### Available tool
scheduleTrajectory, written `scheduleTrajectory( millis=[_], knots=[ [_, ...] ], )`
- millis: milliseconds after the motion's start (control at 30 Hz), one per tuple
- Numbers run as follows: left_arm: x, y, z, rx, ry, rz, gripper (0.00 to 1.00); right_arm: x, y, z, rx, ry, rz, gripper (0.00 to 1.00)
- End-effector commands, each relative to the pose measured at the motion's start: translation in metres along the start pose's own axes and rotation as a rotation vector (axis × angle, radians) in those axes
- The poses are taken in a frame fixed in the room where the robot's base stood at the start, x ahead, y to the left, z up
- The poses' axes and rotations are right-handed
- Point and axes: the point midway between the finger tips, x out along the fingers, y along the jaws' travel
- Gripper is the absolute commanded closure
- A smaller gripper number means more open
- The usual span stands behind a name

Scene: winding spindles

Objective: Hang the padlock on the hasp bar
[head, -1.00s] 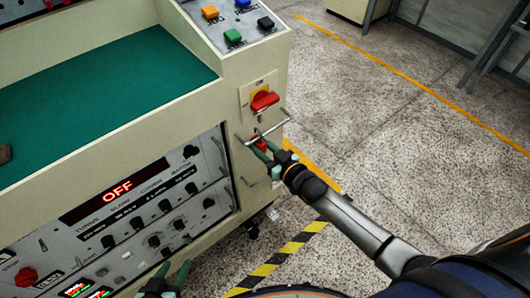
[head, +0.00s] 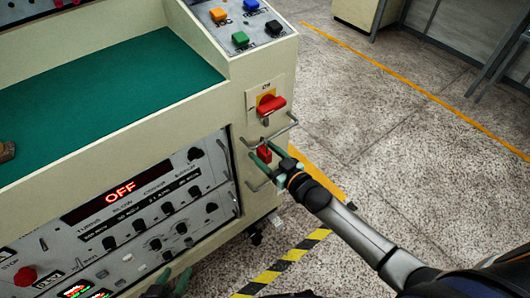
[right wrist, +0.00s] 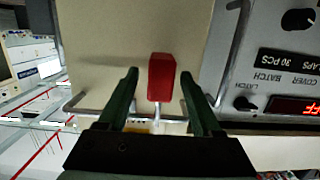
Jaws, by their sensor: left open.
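The red padlock (head: 264,153) is upright at the cabinet's end face, just under the metal hasp bar (head: 281,131). In the right wrist view the padlock (right wrist: 161,77) appears upside down, its shackle at the bar (right wrist: 90,110); it looks hung there, though the exact contact is hard to see. My right gripper (head: 266,157) is open around the padlock, with a gap between each green finger and the body in the wrist view (right wrist: 159,75). My left gripper (head: 176,277) is open and empty at the bottom edge of the head view, partly cut off.
A red rotary switch (head: 270,105) sits above the bar. Wire handles (head: 222,160) stick out from the control panel (head: 140,225), whose display reads OFF. A green worktop (head: 110,105) lies to the left.

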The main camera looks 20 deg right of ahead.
Motion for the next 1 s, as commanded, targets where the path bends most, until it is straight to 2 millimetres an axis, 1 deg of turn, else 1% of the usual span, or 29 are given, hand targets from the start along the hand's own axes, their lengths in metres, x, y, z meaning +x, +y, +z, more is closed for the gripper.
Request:
scheduleTrajectory(
  millis=[233,367,467,800,900,1000],
  knots=[
    [0.0,0.0,0.0,0.0,0.0,0.0,0.5,-0.001,0.0,0.001,0.0,-0.003,0.0,0.33],
    [-0.002,0.0,-0.002,0.0,0.0,0.0,0.5,-0.009,0.0,0.001,0.0,-0.004,0.001,0.33],
    [-0.005,0.001,-0.005,0.0,0.0,0.0,0.5,-0.023,0.0,0.001,0.0,-0.005,0.001,0.33],
    [-0.01,0.003,-0.013,0.0,-0.003,0.004,0.5,-0.09,0.0,0.0,0.0,-0.004,0.0,0.33],
    [-0.01,0.004,-0.012,0.0,-0.007,0.005,0.5,-0.105,0.0,0.0,0.0,-0.003,0.0,0.33],
    [-0.01,0.004,-0.012,0.0,-0.009,0.005,0.5,-0.116,0.0,0.0,0.0,-0.002,0.0,0.33]
  ],
)
